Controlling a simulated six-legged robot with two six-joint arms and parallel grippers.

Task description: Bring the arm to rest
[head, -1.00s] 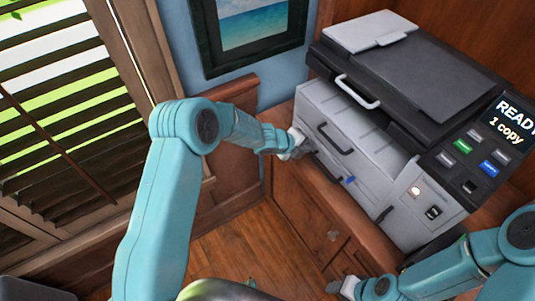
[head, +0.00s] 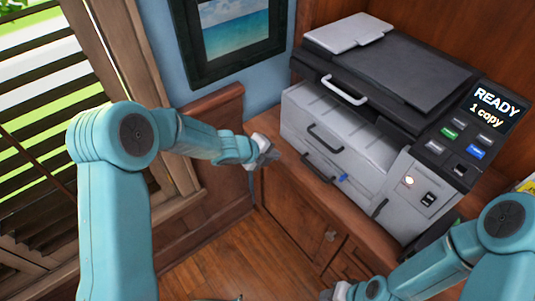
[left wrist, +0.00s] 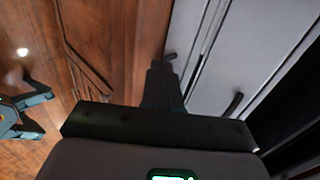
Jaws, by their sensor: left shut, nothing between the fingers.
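My left gripper (head: 266,150) is shut and empty. It is just left of the grey printer (head: 345,133), in front of the blue wall and above the wooden cabinet edge. In the left wrist view its dark fingers (left wrist: 160,85) are together, with the printer's grey front behind to the right. My right gripper (head: 334,293) is low at the bottom edge of the head view, partly cut off. In the left wrist view it shows at the left (left wrist: 32,116) with its two fingers spread apart.
The printer's screen (head: 494,109) reads "READY 1 copy". Its drawers look shut, with handles facing out. A wooden cabinet (head: 300,225) stands under it. A slatted window (head: 40,120) is at the left, a framed picture (head: 185,35) on the wall. The wood floor (head: 215,270) is clear.

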